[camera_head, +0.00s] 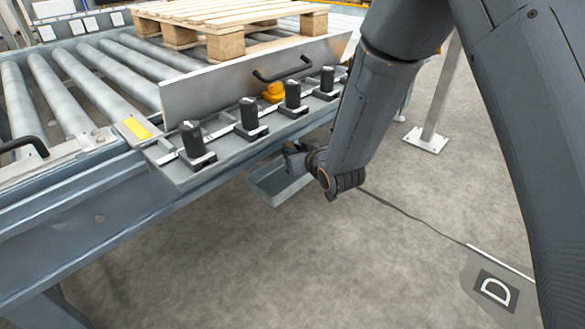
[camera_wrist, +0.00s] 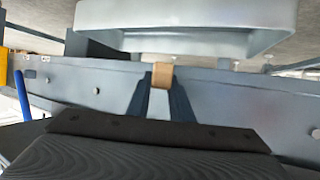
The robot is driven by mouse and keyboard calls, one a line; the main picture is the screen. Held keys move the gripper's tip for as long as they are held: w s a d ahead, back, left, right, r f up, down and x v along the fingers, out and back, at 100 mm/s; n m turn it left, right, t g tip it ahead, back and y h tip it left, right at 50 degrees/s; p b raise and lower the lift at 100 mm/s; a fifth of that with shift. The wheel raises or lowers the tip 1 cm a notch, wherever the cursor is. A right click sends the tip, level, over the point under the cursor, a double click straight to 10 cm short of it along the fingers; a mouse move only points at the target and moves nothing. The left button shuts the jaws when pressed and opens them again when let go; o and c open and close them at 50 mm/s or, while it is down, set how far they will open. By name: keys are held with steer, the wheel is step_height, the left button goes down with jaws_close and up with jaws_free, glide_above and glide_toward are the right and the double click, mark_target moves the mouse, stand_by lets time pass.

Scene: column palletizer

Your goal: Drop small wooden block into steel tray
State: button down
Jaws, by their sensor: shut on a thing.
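A small wooden block (camera_wrist: 162,76) is held between the two dark fingertips of my gripper (camera_wrist: 161,86) in the wrist view. My gripper (camera_head: 295,148) is partly hidden by its own wrist in the head view, and the block cannot be made out there. The steel tray (camera_head: 268,190) hangs low beside the conveyor's side, just below and left of my wrist. The tray (camera_wrist: 185,44) fills the top of the wrist view, beyond the block. The block appears apart from the tray, and the tray's inside is mostly hidden.
A ledge with several black clamps (camera_head: 247,114) and an upright metal plate (camera_head: 240,75) runs along the roller conveyor (camera_head: 95,85). A wooden pallet (camera_head: 228,45) sits on the rollers. A steel post (camera_head: 432,110) stands at right.

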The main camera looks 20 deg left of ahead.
step_height(320, 180, down, 5)
steer(key=b, duration=0.2)
steer(key=shift+b, duration=0.4)
steer(key=shift+a, duration=0.2)
steer(key=shift+f+b, duration=0.35)
steer(key=shift+f, duration=0.2)
steer(key=shift+f, duration=0.1)
steer(key=c, duration=1.6)
jaws_free()
